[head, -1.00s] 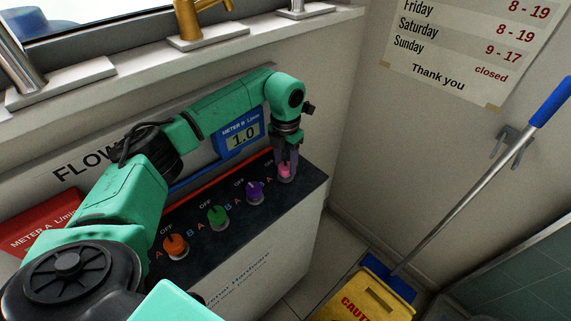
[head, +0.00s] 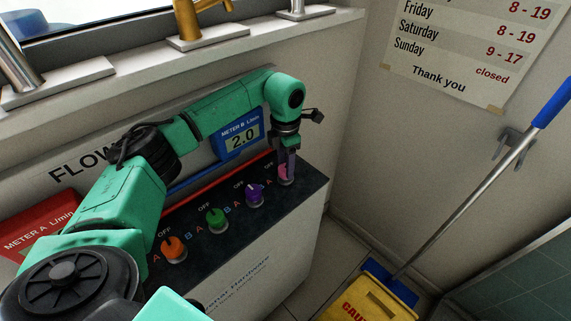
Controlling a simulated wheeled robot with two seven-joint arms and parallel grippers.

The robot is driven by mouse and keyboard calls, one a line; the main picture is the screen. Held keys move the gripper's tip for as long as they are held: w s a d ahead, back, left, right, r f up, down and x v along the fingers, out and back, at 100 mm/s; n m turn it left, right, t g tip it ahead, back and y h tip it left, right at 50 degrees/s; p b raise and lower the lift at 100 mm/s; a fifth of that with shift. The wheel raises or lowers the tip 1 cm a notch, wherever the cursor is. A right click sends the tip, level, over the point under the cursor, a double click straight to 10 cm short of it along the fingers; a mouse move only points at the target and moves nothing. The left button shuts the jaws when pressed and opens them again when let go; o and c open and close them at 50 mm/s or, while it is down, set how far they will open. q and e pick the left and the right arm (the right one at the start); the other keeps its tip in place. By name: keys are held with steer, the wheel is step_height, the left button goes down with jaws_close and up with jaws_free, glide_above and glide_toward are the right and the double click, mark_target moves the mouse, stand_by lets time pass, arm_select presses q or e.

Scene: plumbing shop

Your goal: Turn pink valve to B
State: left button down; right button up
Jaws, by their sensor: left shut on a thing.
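The pink valve (head: 283,172) is the rightmost knob on the black panel top (head: 215,270). My left gripper (head: 286,170) points down over it and is shut on it, hiding most of the knob and its markings. The blue meter B (head: 240,138) behind the panel reads 2.0. The red meter A (head: 40,225) at the left is partly covered by my arm and its reading is hidden. My right gripper is not in view.
Orange (head: 174,249), green (head: 216,219) and purple (head: 254,194) valves stand in a row left of the pink one, with A, B and OFF labels. A yellow caution bucket (head: 365,300) and a mop handle (head: 470,205) stand at the right.

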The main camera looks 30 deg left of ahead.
arm_select(q)
steer(key=shift+w+r, duration=0.1)
steer(key=shift+c, duration=1.5)
jaws_free()
step_height(320, 180, up, 9)
steer(key=b, duration=0.2)
step_height(320, 180, up, 6)
steer(key=f, duration=0.1)
glide_above(285, 168)
steer(key=shift+r+p, duration=0.25)
steer(key=shift+p, duration=0.1)
